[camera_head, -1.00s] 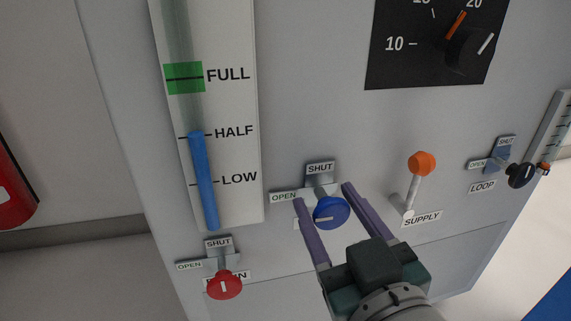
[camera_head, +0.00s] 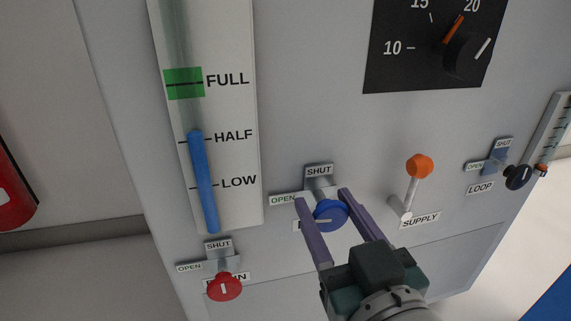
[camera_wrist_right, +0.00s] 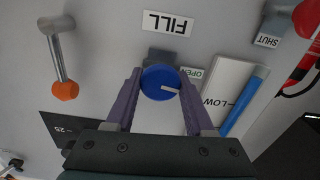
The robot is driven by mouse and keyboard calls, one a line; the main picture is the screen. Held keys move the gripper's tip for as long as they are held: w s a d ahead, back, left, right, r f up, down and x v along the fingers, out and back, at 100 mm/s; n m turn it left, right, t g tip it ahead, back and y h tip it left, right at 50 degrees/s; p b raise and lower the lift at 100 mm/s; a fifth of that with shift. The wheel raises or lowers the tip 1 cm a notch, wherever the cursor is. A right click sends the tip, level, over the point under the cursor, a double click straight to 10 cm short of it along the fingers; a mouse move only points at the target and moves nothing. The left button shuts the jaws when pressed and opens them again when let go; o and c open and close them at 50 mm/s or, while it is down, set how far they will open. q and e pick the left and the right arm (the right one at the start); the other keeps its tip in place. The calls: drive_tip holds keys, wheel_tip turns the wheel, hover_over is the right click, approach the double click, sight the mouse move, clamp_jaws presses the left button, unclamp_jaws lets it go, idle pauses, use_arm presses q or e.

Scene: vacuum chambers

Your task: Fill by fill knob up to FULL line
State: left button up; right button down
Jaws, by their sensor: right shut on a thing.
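The blue fill knob (camera_head: 331,212) sits on the grey panel under a SHUT plate, with an OPEN plate to its left. My right gripper (camera_head: 324,207) is shut on the knob, one purple finger on each side. In the right wrist view, the knob (camera_wrist_right: 160,82) is between the fingers, its white mark pointing toward the OPEN plate, and the FILL label (camera_wrist_right: 167,23) reads upside down. The level gauge (camera_head: 225,120) has a blue column (camera_head: 204,185) whose top is just above the HALF line. The green FULL band (camera_head: 184,84) is higher up. My left gripper is out of view.
A red knob (camera_head: 225,287) is at the lower left. An orange-tipped SUPPLY lever (camera_head: 420,166) is right of the gripper. A dark LOOP knob (camera_head: 517,177) is farther right. A black dial (camera_head: 430,50) is above.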

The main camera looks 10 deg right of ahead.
drive_tip(key=m+p, duration=0.1)
drive_tip(key=m, duration=0.3)
drive_tip(key=shift+d, duration=0.1)
drive_tip(key=shift+m, duration=1.7)
drive_tip(key=shift+c, duration=1.3)
unclamp_jaws()
drive_tip(key=shift+s+p, duration=0.1)
drive_tip(key=shift+p, duration=0.25)
